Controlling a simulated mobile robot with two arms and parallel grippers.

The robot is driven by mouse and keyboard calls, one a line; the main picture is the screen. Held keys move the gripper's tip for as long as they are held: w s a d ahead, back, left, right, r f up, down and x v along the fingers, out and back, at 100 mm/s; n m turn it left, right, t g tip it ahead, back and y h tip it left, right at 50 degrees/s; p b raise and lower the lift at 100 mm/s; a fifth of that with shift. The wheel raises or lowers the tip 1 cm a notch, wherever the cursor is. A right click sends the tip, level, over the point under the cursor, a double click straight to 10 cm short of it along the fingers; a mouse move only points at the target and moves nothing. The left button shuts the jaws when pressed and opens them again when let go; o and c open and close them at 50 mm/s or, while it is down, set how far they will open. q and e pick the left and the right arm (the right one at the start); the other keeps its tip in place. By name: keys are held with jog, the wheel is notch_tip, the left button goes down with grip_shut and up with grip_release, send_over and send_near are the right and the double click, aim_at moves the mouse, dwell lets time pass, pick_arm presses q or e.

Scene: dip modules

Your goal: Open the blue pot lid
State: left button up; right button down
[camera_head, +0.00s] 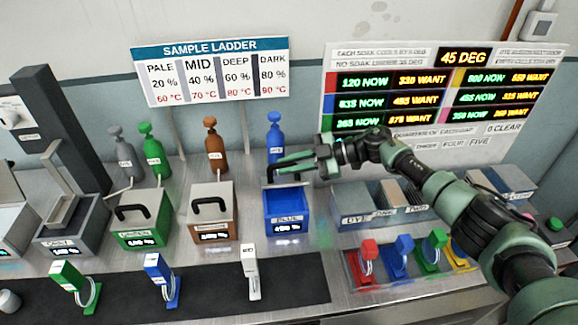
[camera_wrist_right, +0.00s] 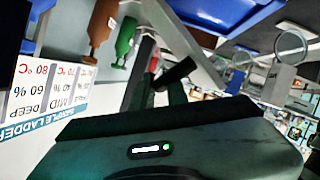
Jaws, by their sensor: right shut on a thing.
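The blue pot (camera_head: 287,227) stands at the right end of the row of pots, with a label and a lit display on its front. Its blue inside shows, so its lid is raised at the back; blue also shows at the top of the right wrist view (camera_wrist_right: 215,10). My right gripper (camera_head: 284,165) reaches in from the right above the pot's back edge. It is shut on the lid's black handle (camera_wrist_right: 177,72), beside the grey lid (camera_wrist_right: 175,35). The fingers partly hide the handle in the head view. My left gripper is not in view.
The brown pot (camera_head: 211,222) and green pot (camera_head: 144,222) stand to the left with lids on. A blue bottle (camera_head: 275,140) stands behind the blue pot. Small coloured modules (camera_head: 398,260) sit in a tray at the right. A dark mat (camera_head: 210,295) lies in front.

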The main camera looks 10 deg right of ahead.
jog(key=c, duration=1.4)
grip_release()
jog(key=shift+b+v, duration=1.2)
jog(key=shift+v, duration=2.7)
